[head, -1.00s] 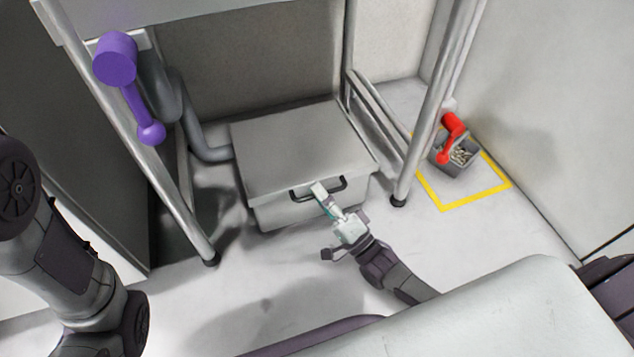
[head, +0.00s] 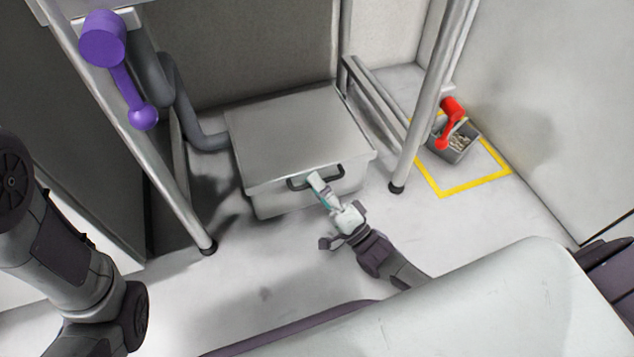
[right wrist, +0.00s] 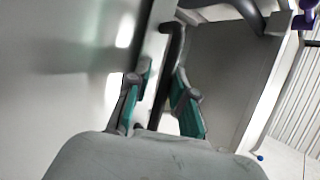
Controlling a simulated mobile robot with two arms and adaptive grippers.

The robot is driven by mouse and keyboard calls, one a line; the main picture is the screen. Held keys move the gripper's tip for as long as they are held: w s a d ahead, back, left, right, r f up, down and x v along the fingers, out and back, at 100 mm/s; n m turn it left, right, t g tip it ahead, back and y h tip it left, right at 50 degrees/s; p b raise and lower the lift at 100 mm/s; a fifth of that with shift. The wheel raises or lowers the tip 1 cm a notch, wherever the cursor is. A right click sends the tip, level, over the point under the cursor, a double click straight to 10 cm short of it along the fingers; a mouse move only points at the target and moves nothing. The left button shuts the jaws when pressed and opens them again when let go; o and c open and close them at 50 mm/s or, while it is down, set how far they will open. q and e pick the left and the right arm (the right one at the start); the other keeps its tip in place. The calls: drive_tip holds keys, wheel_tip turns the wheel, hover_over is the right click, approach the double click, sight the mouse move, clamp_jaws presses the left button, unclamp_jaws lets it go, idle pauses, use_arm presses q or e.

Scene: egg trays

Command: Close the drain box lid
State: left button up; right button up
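The drain box (head: 272,206) is a grey box on the floor under a metal-legged frame. Its flat grey lid (head: 295,135) lies over the top; I see no clear gap at the front edge. A dark bar handle (head: 338,171) is on the front side. My right gripper (head: 315,180) is at the handle's middle. In the right wrist view, its two teal-padded fingers (right wrist: 160,88) stand apart, on either side of the handle (right wrist: 171,60), with space visible between. My left arm shows at the left edge, but its gripper is out of view.
A grey pipe (head: 205,141) runs into the box's left side. Metal legs (head: 425,110) stand on both sides. A purple lever (head: 127,90) is at the upper left. A red lever (head: 450,118) hangs over a small bin (head: 462,155) near yellow floor tape (head: 474,186).

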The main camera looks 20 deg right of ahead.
drive_tip(key=v, duration=0.7)
drive_tip(key=shift+s, duration=0.2)
drive_tip(key=shift+s+d+f, duration=0.1)
idle(0.3)
